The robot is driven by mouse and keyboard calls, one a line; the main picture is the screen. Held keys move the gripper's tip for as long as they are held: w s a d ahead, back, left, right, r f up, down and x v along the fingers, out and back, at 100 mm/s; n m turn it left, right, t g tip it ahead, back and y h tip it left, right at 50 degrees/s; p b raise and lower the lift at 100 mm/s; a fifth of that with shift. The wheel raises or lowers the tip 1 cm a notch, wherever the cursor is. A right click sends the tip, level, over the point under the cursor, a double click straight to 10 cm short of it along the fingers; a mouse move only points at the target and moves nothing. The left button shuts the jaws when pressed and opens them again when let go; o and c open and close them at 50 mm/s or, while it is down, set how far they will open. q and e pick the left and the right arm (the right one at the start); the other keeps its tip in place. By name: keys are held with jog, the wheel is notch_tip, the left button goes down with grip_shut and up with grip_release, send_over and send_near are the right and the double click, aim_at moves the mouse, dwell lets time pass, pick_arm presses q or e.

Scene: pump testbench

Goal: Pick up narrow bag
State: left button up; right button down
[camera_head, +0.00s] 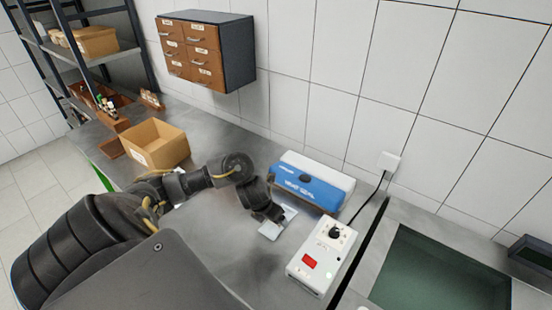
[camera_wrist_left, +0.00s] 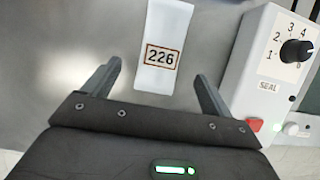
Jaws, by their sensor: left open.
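A narrow pale bag (camera_wrist_left: 165,30) with a label reading 226 lies on the grey bench in the left wrist view. It also shows in the head view (camera_head: 274,226), partly covered by my gripper. My left gripper (camera_wrist_left: 158,84) is open, with one finger on each side of the bag's lower end in the picture. The fingers look apart from the bag. In the head view my left gripper (camera_head: 272,214) is over the bag, just in front of the blue and white sealer. My right gripper is in neither view.
The blue and white heat sealer (camera_head: 308,187) stands behind the bag. An open cardboard box (camera_head: 157,145) stands at the left. A sink-like basin (camera_head: 440,275) lies at the right.

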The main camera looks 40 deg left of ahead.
pick_arm(q)
jog(key=shift+w+f, duration=0.2)
jog(key=shift+f, duration=0.35)
jog(key=x, duration=0.3)
jog(key=shift+s+f+b, duration=0.1)
jog(key=shift+f+b, duration=0.2)
jog(key=shift+b, duration=0.1)
jog(key=shift+w+f, duration=0.25)
jog(key=shift+f, duration=0.15)
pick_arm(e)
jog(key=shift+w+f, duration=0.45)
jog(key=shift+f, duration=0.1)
pick_arm(q)
jog(key=shift+f+b, duration=0.2)
jog(key=shift+b, duration=0.1)
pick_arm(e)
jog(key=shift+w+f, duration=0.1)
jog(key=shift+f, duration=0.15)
pick_arm(q)
jog(key=shift+c, duration=0.5)
jog(key=c, duration=1.2)
jog(key=shift+o, duration=0.2)
